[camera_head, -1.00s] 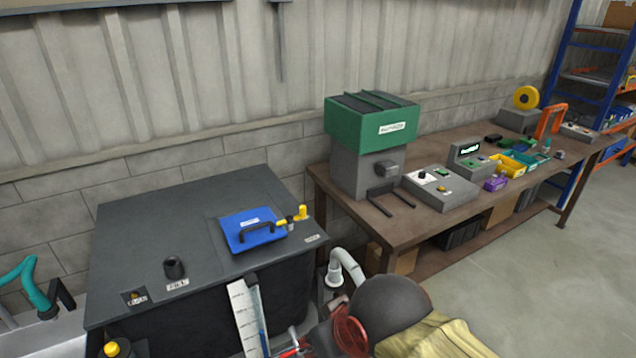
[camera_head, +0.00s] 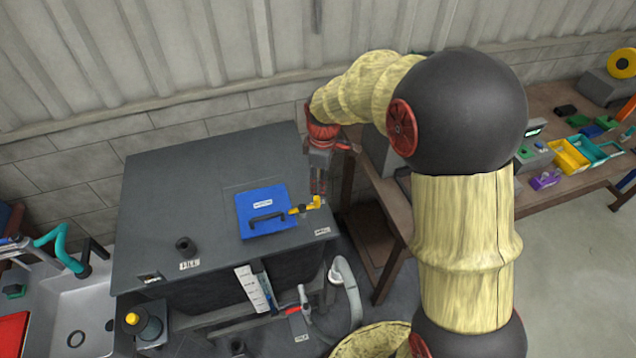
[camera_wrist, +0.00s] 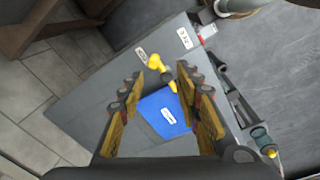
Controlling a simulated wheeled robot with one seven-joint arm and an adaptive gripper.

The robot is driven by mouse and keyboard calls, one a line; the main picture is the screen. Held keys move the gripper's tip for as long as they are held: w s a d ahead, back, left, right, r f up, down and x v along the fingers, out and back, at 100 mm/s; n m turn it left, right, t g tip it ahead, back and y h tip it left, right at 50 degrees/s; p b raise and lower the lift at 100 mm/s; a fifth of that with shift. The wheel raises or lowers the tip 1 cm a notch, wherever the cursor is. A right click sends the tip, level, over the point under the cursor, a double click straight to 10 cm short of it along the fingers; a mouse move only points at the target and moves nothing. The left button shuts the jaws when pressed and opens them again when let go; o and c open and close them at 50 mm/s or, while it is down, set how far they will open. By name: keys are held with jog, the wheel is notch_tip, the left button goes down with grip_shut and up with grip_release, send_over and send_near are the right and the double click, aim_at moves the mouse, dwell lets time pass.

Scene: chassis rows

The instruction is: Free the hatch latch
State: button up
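The blue hatch (camera_head: 261,205) with a black handle (camera_head: 267,219) lies closed on the dark tank top. The yellow latch (camera_head: 307,205) sits at the hatch's right edge. My gripper (camera_head: 319,186) is above and close to the latch, pointing down. In the wrist view my gripper (camera_wrist: 160,78) is open, with the latch between its fingers in the picture. I see no contact; the remaining height is hard to judge.
The dark tank top (camera_head: 205,165) is mostly clear, with a black knob (camera_head: 185,245) at its front left. A grey hose (camera_head: 345,285) stands at its right front. The workbench (camera_head: 560,200) is to the right, a sink (camera_head: 85,300) to the left.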

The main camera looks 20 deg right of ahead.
aim_at(318, 197)
jog(key=w+f+p, duration=0.1)
jog(key=f+n+p, duration=0.1)
jog(key=w+f+n+g+p, duration=0.1)
jog(key=f, duration=0.1)
jog(key=shift+w, duration=0.35)
jog(key=shift+f, duration=4)
jog(key=shift+c, duration=0.9)
grip_shut()
